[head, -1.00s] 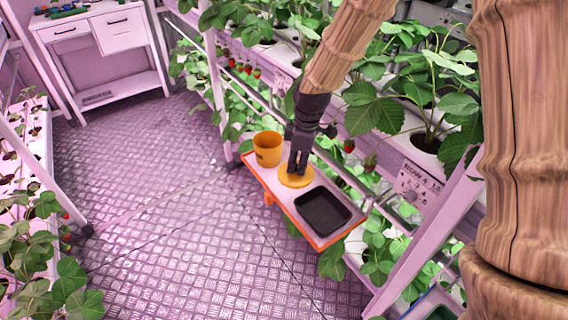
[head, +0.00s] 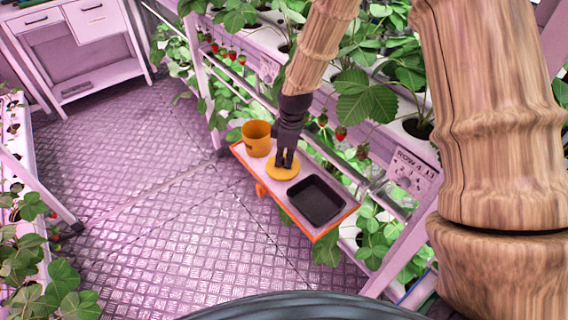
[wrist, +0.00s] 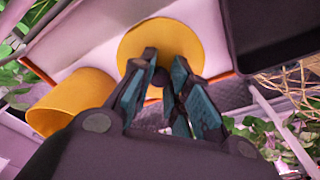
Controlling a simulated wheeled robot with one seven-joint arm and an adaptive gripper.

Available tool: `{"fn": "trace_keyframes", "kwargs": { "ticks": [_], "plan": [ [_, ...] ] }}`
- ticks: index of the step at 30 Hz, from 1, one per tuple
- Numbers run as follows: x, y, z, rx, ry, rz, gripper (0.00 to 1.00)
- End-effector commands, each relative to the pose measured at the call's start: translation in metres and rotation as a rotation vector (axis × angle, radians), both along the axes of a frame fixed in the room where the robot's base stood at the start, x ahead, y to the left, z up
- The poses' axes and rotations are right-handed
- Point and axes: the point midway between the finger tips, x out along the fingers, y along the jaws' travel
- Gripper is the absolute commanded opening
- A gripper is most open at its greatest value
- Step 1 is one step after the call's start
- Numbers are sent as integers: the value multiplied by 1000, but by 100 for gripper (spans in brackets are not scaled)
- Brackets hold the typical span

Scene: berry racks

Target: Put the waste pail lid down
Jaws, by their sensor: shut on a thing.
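The waste pail lid (head: 283,172) is a round yellow disc with a small dark knob. In the head view it is at the small orange-edged shelf (head: 326,231), between the pail and a black tray; whether it touches the shelf I cannot tell. My gripper (head: 285,163) points down over the lid. In the wrist view my gripper (wrist: 163,92) has its fingers shut on the knob, with the lid (wrist: 160,42) beyond them. The yellow waste pail (head: 257,139) stands open at the shelf's far-left end and also shows in the wrist view (wrist: 68,100).
The black tray (head: 316,200) fills the shelf's near-right part. Strawberry plants (head: 368,102) and a white rack post (head: 404,245) stand close behind and right of it. The metal floor (head: 150,205) to the left is clear. A white cabinet (head: 95,22) is at the back.

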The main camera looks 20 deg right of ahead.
Motion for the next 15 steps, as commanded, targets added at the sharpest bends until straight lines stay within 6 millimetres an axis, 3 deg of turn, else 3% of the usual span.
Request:
{"fn": "trace_keyframes", "kwargs": {
  "ticks": [7, 15],
  "plan": [
    [0, 1, -29, 0, 2, 2, 0],
    [1, 1, -32, 0, -1, 2, 0]
  ]
}}
